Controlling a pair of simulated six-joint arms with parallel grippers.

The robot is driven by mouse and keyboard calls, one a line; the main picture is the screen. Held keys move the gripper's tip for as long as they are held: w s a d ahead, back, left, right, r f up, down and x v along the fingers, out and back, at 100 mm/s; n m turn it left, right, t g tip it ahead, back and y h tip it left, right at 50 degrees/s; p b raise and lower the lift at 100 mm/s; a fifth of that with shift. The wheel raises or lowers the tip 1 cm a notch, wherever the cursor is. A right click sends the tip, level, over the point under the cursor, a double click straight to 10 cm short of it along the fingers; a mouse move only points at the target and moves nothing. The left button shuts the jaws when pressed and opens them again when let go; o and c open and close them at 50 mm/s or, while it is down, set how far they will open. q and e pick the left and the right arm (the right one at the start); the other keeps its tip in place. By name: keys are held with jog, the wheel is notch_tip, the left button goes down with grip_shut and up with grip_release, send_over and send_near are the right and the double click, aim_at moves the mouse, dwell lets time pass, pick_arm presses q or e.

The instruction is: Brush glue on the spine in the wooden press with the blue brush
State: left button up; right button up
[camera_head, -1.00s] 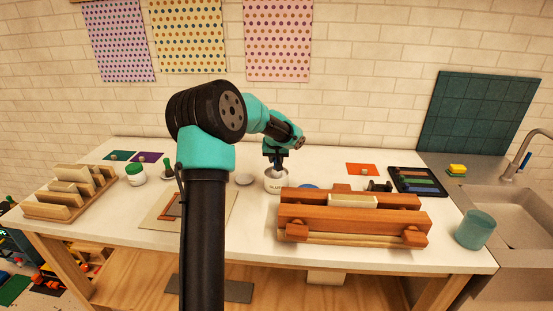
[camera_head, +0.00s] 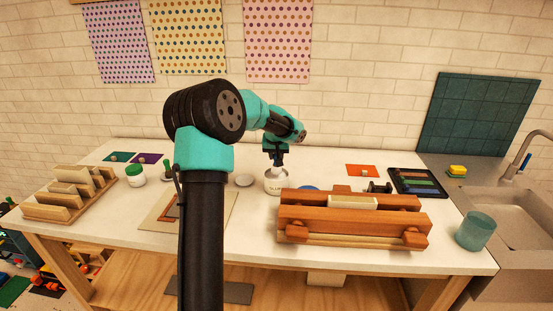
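The wooden press (camera_head: 352,222) lies on the right half of the table. A pale book block (camera_head: 352,202) is clamped in it with its spine edge facing up. A white glue pot (camera_head: 277,185) stands left of the press, behind its left end. My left gripper (camera_head: 276,152) is directly above the pot, pointing down. It appears shut on a slim bluish brush (camera_head: 278,161), whose lower end is at the pot's mouth; the bristles cannot be made out. My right gripper is not in view.
A blue disc (camera_head: 308,187) lies behind the press. A dark tray (camera_head: 416,182) and an orange card (camera_head: 362,170) lie behind it to the right. A teal cup (camera_head: 475,230) stands right of the press. A wooden rack (camera_head: 62,210) is at the far left.

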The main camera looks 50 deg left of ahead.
pick_arm(q)
jog(key=shift+r, duration=2.35)
jog(key=shift+d, duration=0.1)
